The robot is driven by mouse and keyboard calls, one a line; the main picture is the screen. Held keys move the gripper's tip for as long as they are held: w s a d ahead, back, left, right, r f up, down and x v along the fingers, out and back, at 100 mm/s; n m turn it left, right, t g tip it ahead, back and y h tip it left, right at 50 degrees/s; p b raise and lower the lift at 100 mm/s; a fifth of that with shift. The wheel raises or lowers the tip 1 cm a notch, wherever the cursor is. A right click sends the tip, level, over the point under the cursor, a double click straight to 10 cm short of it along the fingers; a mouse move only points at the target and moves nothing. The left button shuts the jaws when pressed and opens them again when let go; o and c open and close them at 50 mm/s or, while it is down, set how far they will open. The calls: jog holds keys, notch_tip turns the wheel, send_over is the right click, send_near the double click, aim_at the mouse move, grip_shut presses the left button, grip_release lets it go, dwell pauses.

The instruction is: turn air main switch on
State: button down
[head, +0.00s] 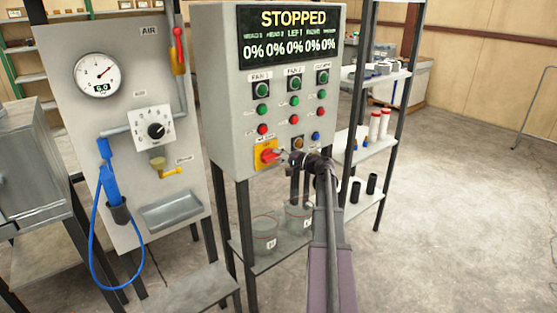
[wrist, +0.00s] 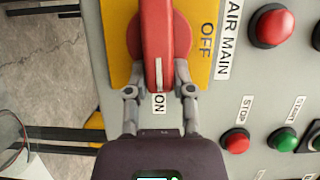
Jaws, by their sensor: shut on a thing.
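The air main switch (head: 267,155) is a red rotary handle on a yellow plate, low on the front of the grey control box. In the wrist view the red handle (wrist: 165,35) runs up and down, and the white line near its lower end points at the ON mark. OFF is on the right of the yellow plate (wrist: 203,62), beside the AIR MAIN label. My gripper (head: 281,158) reaches the switch from the right in the head view. In the wrist view my gripper (wrist: 159,90) is shut on the handle, one finger on each side.
The control box (head: 228,110) has a display reading STOPPED and several coloured buttons. A red STOP button (wrist: 236,141) and a green START button (wrist: 283,140) are close to my gripper. An AIR panel (head: 75,125) with a gauge stands left. Open floor (head: 455,200) lies right.

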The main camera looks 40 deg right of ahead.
jog(key=shift+w+m+y, duration=0.15)
jog(key=shift+m+y, duration=0.15)
jog(key=shift+c, duration=2.4)
grip_release()
jog(key=shift+a+f, duration=0.1)
jog(key=v, duration=1.2)
jog(key=shift+a, duration=0.1)
